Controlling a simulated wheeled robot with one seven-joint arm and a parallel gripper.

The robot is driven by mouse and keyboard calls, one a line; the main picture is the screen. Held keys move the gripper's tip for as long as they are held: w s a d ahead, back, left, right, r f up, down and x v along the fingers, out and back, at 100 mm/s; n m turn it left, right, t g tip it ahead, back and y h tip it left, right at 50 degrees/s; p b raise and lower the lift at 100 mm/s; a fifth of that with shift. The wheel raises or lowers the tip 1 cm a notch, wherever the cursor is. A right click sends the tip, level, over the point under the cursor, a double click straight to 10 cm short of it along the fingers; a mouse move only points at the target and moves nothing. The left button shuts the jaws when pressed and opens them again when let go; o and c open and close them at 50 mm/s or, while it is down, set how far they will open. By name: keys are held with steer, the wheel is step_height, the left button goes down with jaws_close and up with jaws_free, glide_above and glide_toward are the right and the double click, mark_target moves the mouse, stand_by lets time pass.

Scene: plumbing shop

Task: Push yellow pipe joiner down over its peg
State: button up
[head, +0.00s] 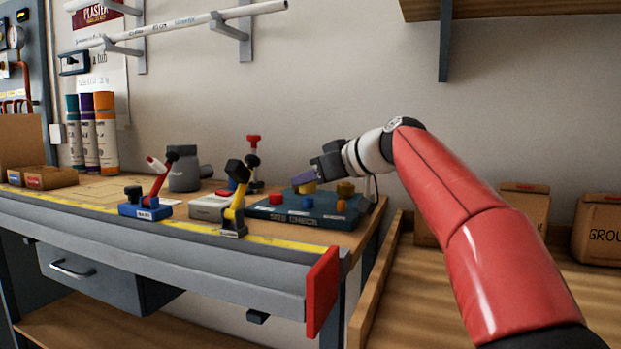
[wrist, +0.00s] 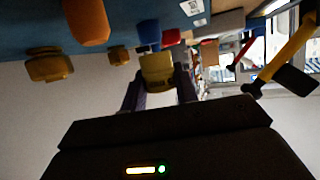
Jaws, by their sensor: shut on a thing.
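The yellow pipe joiner (wrist: 157,72) sits between the two purple fingertips of my gripper (wrist: 160,88) in the wrist view, which shows the scene upside down. In the head view my gripper (head: 304,178) reaches in from the right over the blue check board (head: 312,219), shut on the yellow joiner (head: 308,188). The joiner is close above the back of the board. Its lower end and any peg under it are hidden, so I cannot tell whether it is around a peg.
On the board are red (head: 276,198), blue (head: 307,202) and orange (head: 341,206) pieces and another yellow one (head: 345,188). Left of the board stand a yellow-handled clamp (head: 236,205) and a red-handled clamp (head: 155,190). A grey vessel (head: 184,171) stands farther back.

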steer(key=shift+f, duration=0.25)
steer(key=shift+f+b, duration=0.95)
steer(key=shift+b, duration=0.2)
steer(key=o, duration=1)
steer(key=v, duration=0.7)
steer(key=shift+s+d+r, duration=0.2)
steer(key=shift+s+d, duration=0.05)
steer(key=shift+d, duration=0.05)
